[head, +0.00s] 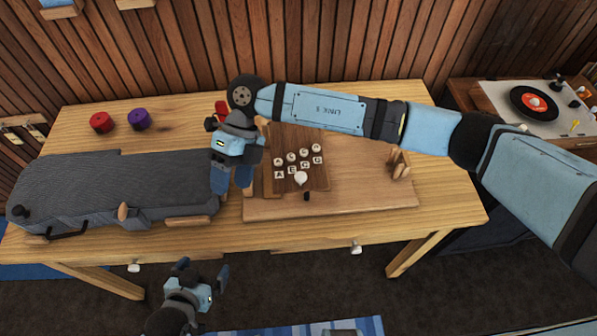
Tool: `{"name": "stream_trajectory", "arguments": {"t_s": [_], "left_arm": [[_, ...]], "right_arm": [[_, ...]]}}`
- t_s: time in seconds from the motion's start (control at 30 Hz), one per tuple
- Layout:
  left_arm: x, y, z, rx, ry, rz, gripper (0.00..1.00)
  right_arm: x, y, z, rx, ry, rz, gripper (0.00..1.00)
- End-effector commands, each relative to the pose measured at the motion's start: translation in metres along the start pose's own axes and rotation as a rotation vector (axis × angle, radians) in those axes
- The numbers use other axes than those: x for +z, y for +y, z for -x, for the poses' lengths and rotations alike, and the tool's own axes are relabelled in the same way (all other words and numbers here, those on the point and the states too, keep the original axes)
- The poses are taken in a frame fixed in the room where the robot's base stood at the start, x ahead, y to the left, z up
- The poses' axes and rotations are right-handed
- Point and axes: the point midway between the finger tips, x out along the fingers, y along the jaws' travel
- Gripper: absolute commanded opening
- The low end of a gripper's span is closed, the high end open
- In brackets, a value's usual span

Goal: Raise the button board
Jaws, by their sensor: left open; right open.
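The button board (318,176) is a dark brown panel with several round white buttons, square tiles lettered A, E, C and G, and a larger white knob at its front. It rests on a lighter wooden base (370,205) on the table. My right gripper (232,184) is open and points down at the left edge of the base, just left of the board. Its arm passes behind and above the board, and I cannot tell whether a finger touches the base. My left gripper (203,270) is open and empty, low in front of the table.
A grey ukulele case (130,182) fills the table's left side, close to my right gripper. Red (101,122) and purple (139,119) round items sit behind it. A small wooden stand (400,165) is right of the board. A record player (535,103) stands at far right.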

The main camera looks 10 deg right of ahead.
Motion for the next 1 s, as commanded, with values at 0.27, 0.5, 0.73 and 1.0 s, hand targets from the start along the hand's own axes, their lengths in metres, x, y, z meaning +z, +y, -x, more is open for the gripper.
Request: {"name": "stream_trajectory", "arguments": {"t_s": [0.27,0.5,0.73,1.0], "left_arm": [[0.003,0.000,-0.002,0.001,0.000,0.000,0.95],[-0.001,0.002,0.000,0.004,-0.001,0.000,0.95],[-0.010,0.001,0.007,0.000,0.000,-0.001,0.95],[-0.019,-0.004,0.014,-0.012,0.004,-0.001,0.95]], "right_arm": [[-0.012,-0.085,0.093,-0.592,0.143,-0.152,0.57],[-0.020,-0.102,0.103,-0.683,0.166,-0.192,0.57],[-0.030,-0.127,0.070,-0.678,0.166,-0.190,0.57],[-0.041,-0.160,0.028,-0.677,0.165,-0.190,0.57]]}}
